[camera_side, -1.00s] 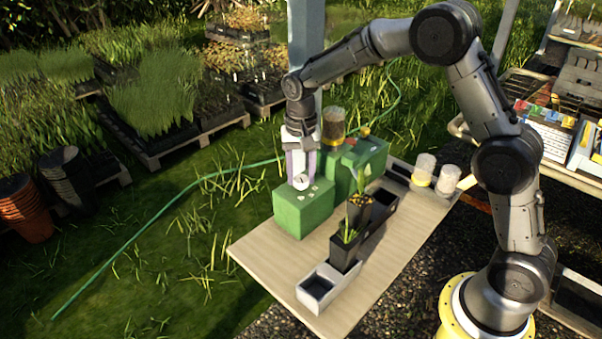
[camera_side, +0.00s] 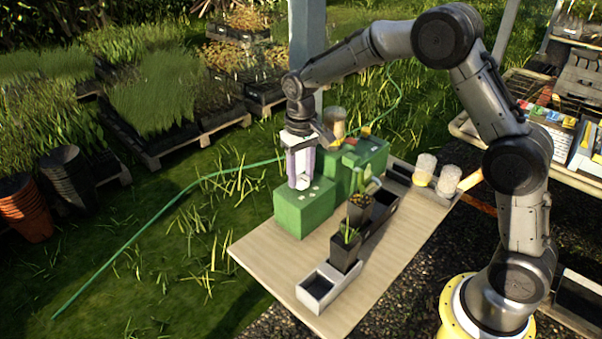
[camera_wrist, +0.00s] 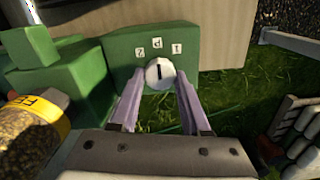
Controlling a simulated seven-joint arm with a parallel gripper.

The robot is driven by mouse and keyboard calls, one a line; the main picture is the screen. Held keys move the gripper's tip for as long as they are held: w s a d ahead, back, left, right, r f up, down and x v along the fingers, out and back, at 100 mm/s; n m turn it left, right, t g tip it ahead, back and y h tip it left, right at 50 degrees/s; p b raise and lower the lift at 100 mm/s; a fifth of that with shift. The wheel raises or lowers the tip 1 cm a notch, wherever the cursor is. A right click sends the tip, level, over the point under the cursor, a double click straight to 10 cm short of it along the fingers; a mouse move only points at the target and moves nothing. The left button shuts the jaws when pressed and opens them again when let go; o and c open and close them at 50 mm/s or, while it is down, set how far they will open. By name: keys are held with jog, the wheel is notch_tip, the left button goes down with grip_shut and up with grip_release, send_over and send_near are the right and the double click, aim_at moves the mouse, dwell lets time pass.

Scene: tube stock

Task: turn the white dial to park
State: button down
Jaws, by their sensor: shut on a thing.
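The white dial (camera_wrist: 160,73) is on a green box (camera_wrist: 122,47), which also shows in the side view (camera_side: 303,212). A short black line on the dial lies close to upright in the wrist view and points about at the middle label (camera_wrist: 157,42), a letter that looks like an upside-down P. Labels to its left (camera_wrist: 140,51) and right (camera_wrist: 176,48) look like digits. My gripper (camera_side: 301,184) reaches down onto the box, its pale lilac fingers on either side of the dial and shut on it. The fingers mostly hide the dial in the side view.
A larger green unit (camera_side: 362,162) with a jar (camera_side: 335,122) stands close behind. Black pots with plants (camera_side: 346,249) sit in a grey tray (camera_side: 318,287). Two jars (camera_side: 424,169) stand at the far right. The near-left wooden tabletop (camera_side: 265,255) is clear.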

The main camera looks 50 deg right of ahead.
aim_at(301, 178)
jog(key=shift+r, duration=0.1)
jog(key=shift+c, duration=1.9)
grip_release()
notch_tip(301, 178, up, 14)
